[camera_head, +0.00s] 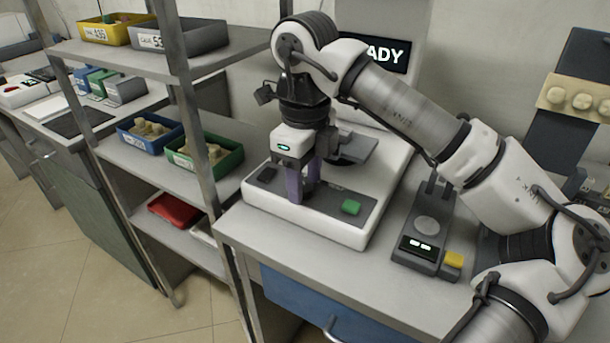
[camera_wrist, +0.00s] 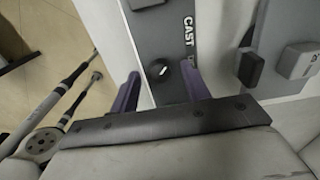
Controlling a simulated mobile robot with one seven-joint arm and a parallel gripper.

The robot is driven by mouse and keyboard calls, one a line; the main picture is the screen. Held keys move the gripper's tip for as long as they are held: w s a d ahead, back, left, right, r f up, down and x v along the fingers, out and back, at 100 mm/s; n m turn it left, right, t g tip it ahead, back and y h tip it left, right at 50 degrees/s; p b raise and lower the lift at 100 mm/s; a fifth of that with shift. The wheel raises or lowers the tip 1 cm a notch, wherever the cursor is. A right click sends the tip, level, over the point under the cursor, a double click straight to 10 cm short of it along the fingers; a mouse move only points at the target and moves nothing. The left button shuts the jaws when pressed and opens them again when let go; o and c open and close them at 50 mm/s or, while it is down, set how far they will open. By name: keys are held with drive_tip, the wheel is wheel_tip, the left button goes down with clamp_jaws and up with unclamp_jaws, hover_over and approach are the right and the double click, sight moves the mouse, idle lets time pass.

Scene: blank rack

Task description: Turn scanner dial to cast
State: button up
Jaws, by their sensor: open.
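The scanner (camera_head: 332,230) is a white machine with a grey front panel, on the bench in the head view. Its dial (camera_wrist: 162,71) is a small black knob with a white mark in the wrist view. The word CAST (camera_wrist: 188,31) is printed on the panel beside it. My gripper (camera_head: 304,190) points down over the panel, its purple fingers apart and empty. In the wrist view my gripper (camera_wrist: 161,72) has one fingertip on each side of the dial. Whether they touch it I cannot tell. In the head view the dial is hidden by the fingers.
A green button (camera_head: 351,207) sits on the panel to the right, a dark one (camera_head: 268,174) to the left. A screen reading "ADY" (camera_head: 384,52) is partly covered by my arm. A rack with bins (camera_head: 204,163) stands left; a small device (camera_head: 425,250) stands right.

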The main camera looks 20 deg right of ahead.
sight(305, 187)
wheel_tip(305, 187, up, 14)
drive_tip(key=p, duration=0.9)
drive_tip(key=shift+f, duration=0.25)
drive_tip(key=shift+s, duration=0.1)
